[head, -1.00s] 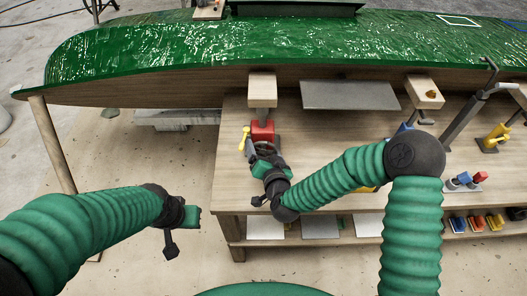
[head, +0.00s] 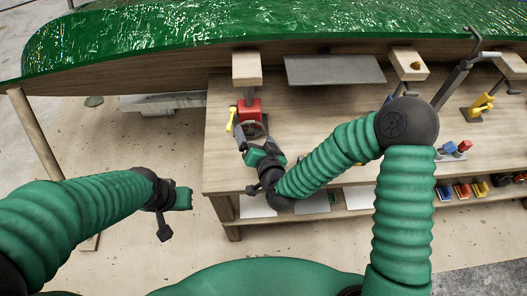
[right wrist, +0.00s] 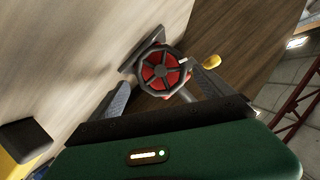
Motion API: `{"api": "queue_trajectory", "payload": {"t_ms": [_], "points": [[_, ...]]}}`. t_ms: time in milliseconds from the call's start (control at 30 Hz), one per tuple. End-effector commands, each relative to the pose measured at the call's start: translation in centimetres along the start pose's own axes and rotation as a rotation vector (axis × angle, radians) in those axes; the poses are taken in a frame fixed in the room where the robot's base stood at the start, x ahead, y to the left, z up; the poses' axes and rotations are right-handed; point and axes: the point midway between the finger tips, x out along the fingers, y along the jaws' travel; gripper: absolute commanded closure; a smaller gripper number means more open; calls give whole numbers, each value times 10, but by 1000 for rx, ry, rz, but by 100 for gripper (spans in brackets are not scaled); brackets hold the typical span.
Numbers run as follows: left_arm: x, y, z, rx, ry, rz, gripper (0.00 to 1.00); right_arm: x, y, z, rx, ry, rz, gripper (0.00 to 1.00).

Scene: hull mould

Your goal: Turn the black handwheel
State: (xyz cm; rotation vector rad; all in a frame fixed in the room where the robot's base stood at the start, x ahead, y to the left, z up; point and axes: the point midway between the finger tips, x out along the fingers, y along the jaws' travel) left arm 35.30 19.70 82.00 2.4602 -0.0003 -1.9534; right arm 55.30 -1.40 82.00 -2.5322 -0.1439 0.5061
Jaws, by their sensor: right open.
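The black handwheel (head: 253,129) is on the near side of a red block (head: 249,109) on the workbench. In the right wrist view the handwheel (right wrist: 163,72) shows a dark round rim and spokes, with red behind them. My right gripper (head: 254,138) is open just in front of the wheel. Its two fingers (right wrist: 163,90) stand apart, with the wheel between and beyond their tips; I cannot tell whether they touch the rim. My left gripper (head: 178,203) hangs away from the wheel, left of the bench; its finger opening is not clear.
A yellow-ended lever (head: 230,118) sits left of the red block. The green hull (head: 250,22) overhangs the bench (head: 320,105) at the back. The bench between is mostly clear.

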Motion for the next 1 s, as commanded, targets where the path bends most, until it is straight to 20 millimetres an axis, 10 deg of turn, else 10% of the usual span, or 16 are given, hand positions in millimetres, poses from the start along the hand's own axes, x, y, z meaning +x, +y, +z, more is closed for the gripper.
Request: {"api": "queue_trajectory", "payload": {"t_ms": [233, 600, 1000], "points": [[-24, 0, -6, 0, 0, 0, 100, -78, -4, -4, -3, -6, -1, 9], [-109, 0, -26, 0, 0, 0, 100, -109, -4, -5, 0, -8, 1, 9], [-116, 0, -27, 0, 0, 0, 100, -128, 1, 0, 0, -1, 0, 9]]}}
